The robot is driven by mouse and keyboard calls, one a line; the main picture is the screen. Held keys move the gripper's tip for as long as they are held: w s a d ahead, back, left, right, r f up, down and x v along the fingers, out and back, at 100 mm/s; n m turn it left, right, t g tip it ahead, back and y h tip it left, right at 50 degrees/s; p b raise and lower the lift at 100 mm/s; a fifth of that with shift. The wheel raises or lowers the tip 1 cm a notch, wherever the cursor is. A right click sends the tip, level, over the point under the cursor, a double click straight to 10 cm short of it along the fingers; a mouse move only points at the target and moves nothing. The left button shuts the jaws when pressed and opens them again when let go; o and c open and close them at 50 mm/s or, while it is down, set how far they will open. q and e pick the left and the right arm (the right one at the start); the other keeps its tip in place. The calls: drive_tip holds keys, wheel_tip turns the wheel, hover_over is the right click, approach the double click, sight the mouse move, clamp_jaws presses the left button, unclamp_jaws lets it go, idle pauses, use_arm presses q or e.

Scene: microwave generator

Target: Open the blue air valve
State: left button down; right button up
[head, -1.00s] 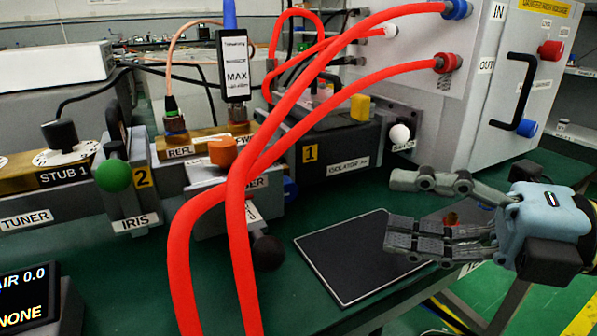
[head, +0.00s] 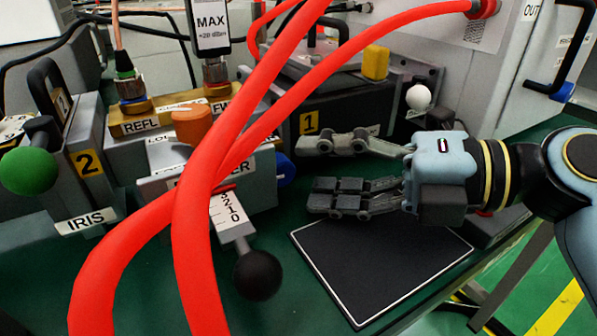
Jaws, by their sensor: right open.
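A blue rounded part (head: 285,169), which looks like the blue valve, sticks out at the right end of the grey block beside the red hoses. Its left side is hidden by that block. My right gripper (head: 309,172) reaches in from the right with its fingers pointing left. It is open and empty, one finger above the other. The blue part is just left of the fingertips, level with the gap between them. I cannot tell whether they touch. My left gripper is not in view.
Thick red hoses (head: 200,225) arch across the front left. A black ball-ended lever (head: 257,274) and an orange knob (head: 192,126) are nearby. A black pad (head: 375,262) lies on the green table below the gripper. A white ball knob (head: 419,97) stands behind it.

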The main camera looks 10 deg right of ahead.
sight(290, 171)
drive_tip(key=shift+x, duration=1.1)
drive_tip(key=shift+w+a, duration=0.15)
drive_tip(key=shift+a, duration=0.25)
drive_tip(key=c, duration=0.8)
clamp_jaws()
drive_tip(key=r+n+h+p, duration=0.1)
drive_tip(key=p, duration=0.4)
drive_tip(key=shift+a+h, duration=0.1)
drive_tip(key=shift+h, duration=0.2)
drive_tip(key=shift+f+n+p, duration=0.3)
drive_tip(key=shift+p, duration=0.35)
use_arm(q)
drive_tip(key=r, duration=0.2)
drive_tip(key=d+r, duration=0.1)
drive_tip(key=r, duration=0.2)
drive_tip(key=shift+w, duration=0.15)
use_arm(e)
drive_tip(key=shift+f, duration=0.15)
